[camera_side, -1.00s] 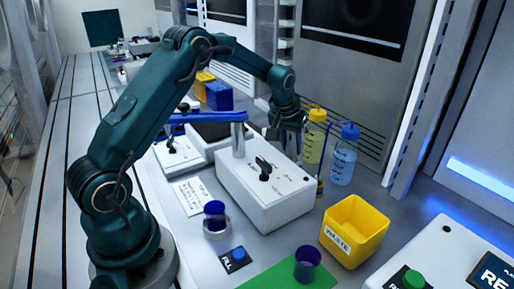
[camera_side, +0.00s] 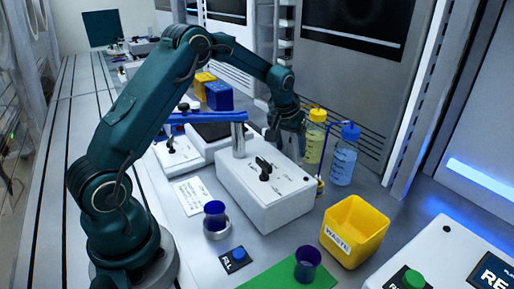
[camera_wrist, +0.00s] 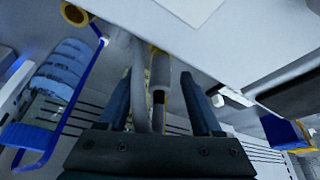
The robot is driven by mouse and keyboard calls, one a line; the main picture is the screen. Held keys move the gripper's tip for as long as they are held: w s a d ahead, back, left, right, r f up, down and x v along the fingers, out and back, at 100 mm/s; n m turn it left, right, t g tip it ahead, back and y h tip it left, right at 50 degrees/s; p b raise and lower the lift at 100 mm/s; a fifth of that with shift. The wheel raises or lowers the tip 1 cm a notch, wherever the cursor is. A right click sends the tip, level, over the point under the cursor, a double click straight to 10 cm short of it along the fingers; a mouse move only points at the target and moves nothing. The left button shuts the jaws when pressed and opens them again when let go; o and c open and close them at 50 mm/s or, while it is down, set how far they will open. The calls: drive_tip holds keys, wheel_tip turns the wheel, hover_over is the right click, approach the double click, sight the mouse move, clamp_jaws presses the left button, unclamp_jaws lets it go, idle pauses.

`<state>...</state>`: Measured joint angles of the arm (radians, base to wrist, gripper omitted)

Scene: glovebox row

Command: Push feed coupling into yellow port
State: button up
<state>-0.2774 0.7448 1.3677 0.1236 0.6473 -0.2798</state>
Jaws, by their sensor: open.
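My gripper (camera_wrist: 160,98) is open, with its two dark fingers apart. A grey cylindrical piece with a black band, apparently the feed coupling (camera_wrist: 161,72), is between the fingers in the wrist view, with clear gaps on both sides. A grey hose runs beside it. A yellow ring, apparently the yellow port (camera_wrist: 75,14), is on the white box's side at upper left. In the side view my gripper (camera_side: 287,140) is low behind the white pump box (camera_side: 262,190). The coupling is hidden there. A small yellow part (camera_side: 319,186) shows at the box's right side.
A yellow-capped bottle (camera_side: 315,135) and a blue-capped bottle (camera_side: 344,155) with a blue tube stand close right of my gripper. A yellow waste bin (camera_side: 355,230) is nearer the front. A cabinet wall rises behind.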

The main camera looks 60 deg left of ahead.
sight(291, 142)
drive_tip(key=shift+v, duration=2.1)
drive_tip(key=shift+d+r, duration=0.1)
drive_tip(key=shift+r, duration=0.1)
drive_tip(key=s+d+r+m+t, duration=0.1)
drive_tip(key=s+d+r+t, duration=0.1)
drive_tip(key=s+d+r, duration=0.4)
drive_tip(key=s+d+r+m+t, duration=0.1)
drive_tip(key=s+d+r, duration=0.15)
drive_tip(key=r, duration=0.45)
drive_tip(key=s+d+f+m+h, duration=0.1)
drive_tip(key=s+d+f, duration=0.1)
drive_tip(key=s, duration=0.6)
drive_tip(key=s+d+f+m+g+h, duration=0.1)
drive_tip(key=s+f, duration=0.3)
drive_tip(key=s, duration=0.4)
drive_tip(key=shift+d+m, duration=0.5)
drive_tip(key=shift+m, duration=0.2)
